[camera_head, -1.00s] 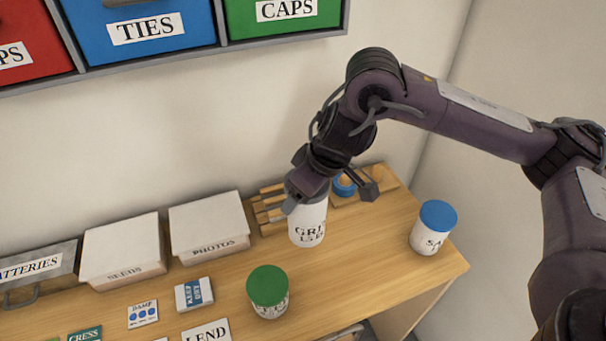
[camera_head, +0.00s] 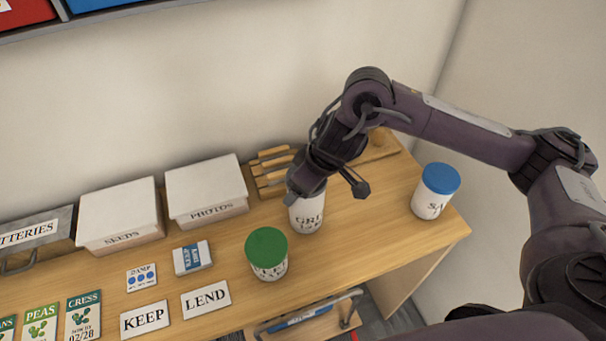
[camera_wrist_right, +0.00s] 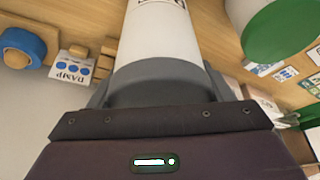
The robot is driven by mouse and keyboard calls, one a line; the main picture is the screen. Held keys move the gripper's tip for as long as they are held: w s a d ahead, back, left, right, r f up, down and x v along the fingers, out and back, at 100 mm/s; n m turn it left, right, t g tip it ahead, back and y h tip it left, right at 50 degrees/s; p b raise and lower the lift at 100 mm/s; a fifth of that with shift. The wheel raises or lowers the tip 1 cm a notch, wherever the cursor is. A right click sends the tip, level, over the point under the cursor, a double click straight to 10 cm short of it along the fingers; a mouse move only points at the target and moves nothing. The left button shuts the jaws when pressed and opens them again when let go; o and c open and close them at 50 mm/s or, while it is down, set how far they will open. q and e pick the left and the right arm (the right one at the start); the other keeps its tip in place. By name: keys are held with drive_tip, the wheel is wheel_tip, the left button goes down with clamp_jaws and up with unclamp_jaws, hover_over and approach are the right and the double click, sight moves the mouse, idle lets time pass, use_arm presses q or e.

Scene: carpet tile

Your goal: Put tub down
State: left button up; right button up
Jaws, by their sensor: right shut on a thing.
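The white tub (camera_head: 307,214) has dark lettering that starts "GR"; its top is hidden by my right gripper (camera_head: 306,190). The gripper is shut on the tub's upper part and points down. The tub is upright, low over the desk or on it; I cannot tell whether its base touches. In the right wrist view the tub (camera_wrist_right: 158,45) sits between the fingers (camera_wrist_right: 160,95). My left gripper is not in view.
A green-lidded tub (camera_head: 267,254) stands in front left of the held tub, and a blue-lidded tub (camera_head: 435,192) stands right. A wooden rack (camera_head: 272,170) is behind. White boxes (camera_head: 206,190) and cards (camera_head: 206,299) lie left. Desk between the held and blue-lidded tubs is clear.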

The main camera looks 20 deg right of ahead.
drive_tip(key=shift+a+r, duration=0.1)
drive_tip(key=o, duration=2)
drive_tip(key=shift+s, duration=0.1)
drive_tip(key=shift+o, duration=0.2)
